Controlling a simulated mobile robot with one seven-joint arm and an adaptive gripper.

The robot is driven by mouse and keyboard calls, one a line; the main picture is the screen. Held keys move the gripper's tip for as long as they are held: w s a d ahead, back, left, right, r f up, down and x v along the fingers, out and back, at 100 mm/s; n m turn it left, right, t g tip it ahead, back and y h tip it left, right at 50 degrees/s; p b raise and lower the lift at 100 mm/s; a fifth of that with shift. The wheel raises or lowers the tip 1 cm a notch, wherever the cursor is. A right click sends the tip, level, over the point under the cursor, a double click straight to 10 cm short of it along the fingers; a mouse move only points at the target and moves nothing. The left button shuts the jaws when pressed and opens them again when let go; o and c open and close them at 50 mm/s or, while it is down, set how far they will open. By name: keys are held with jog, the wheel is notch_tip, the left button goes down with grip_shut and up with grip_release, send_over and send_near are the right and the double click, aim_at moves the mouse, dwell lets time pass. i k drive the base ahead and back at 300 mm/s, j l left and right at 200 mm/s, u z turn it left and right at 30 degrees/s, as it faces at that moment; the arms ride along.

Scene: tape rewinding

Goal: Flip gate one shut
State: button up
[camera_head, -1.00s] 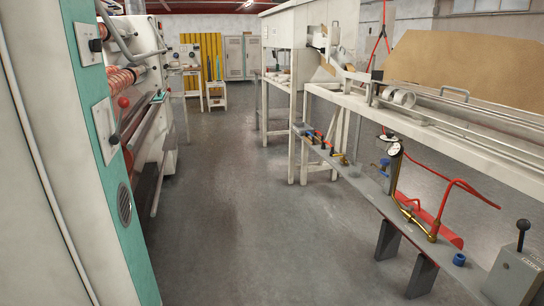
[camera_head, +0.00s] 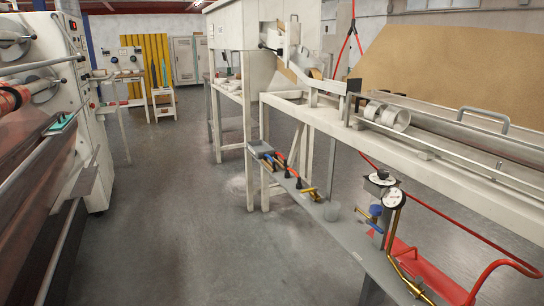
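No part is readably marked as gate one, so I cannot tell which it is. A white hinged-looking arm (camera_head: 296,66) slopes down from the white cabinet to the long bench at the upper right. Below, a low grey rail (camera_head: 345,238) carries several small levers (camera_head: 287,172) with red, blue and black parts near its far end. Closer on this rail stand a blue valve handle (camera_head: 375,211) and a round white dial gauge (camera_head: 394,199) on brass pipework. Whether any of these is open or shut is too small to tell. My gripper is not in view.
The long white bench (camera_head: 440,165) with metal tubes runs along the right. A machine with rollers (camera_head: 45,130) stands at the left. The grey floor (camera_head: 190,225) between them is clear.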

aim_at(294, 26)
jog(key=i+z, duration=0.15)
jog(key=i, duration=0.65)
jog(key=i+j+z, duration=0.1)
jog(key=i, duration=0.65)
jog(key=j, duration=0.1)
